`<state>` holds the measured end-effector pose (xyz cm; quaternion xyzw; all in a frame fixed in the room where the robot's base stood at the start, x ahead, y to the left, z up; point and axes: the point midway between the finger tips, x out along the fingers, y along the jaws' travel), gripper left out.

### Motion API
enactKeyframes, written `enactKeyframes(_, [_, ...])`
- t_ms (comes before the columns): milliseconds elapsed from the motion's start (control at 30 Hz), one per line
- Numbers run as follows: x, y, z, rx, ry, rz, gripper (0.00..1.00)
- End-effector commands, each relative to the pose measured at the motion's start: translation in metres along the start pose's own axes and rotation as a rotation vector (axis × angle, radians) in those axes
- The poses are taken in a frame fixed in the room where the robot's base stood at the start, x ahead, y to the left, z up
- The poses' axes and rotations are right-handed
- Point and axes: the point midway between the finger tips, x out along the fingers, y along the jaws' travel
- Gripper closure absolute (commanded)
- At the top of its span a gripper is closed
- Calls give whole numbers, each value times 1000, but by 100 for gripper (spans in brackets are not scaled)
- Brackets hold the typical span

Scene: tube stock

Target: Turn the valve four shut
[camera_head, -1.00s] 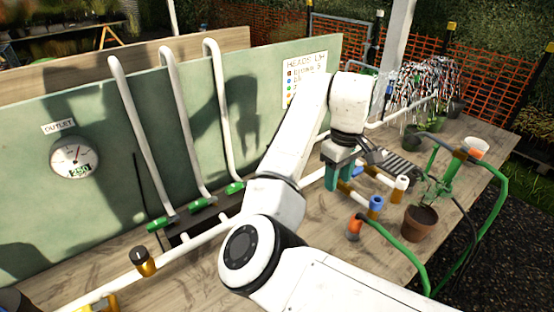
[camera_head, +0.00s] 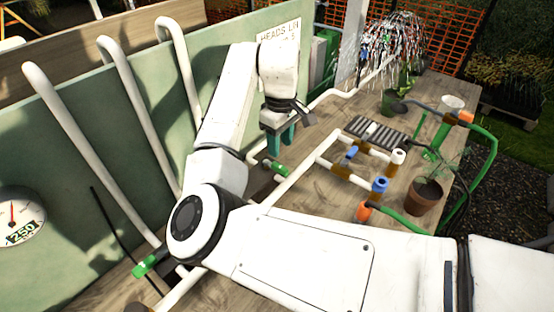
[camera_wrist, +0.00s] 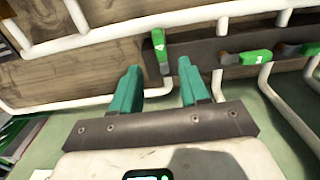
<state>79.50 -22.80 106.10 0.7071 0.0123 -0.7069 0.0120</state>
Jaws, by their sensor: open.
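Green valve handles sit along a pipe at the foot of the green panel. One handle (camera_head: 275,168) shows just below my gripper (camera_head: 278,135) in the head view; another handle (camera_head: 145,266) is at lower left. In the wrist view, a handle (camera_wrist: 158,40) with a white mark points along its short pipe, ahead of the gap between the fingers of my gripper (camera_wrist: 159,72). My gripper is open and empty, apart from that handle. Two more handles, a middle one (camera_wrist: 255,57) and a right one (camera_wrist: 310,48), lie crosswise. The numbers are too small to read surely.
White riser pipes (camera_head: 85,145) stand against the panel (camera_head: 225,85). A gauge (camera_head: 18,217) marked 250 is at left. My arm hides part of the bench.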

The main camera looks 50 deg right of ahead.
Motion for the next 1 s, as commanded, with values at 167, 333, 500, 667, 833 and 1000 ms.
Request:
enactKeyframes(167, [33,0,1,-2,-4,-2,55])
enactKeyframes(333, [59,0,0,-2,-2,-2,55])
enactKeyframes(500, [75,0,0,-1,-2,-1,55])
enactKeyframes(667, [80,0,0,0,0,0,55])
enactKeyframes(833, [80,0,0,0,0,0,55])
enactKeyframes(1000, [79,0,0,0,-1,0,69])
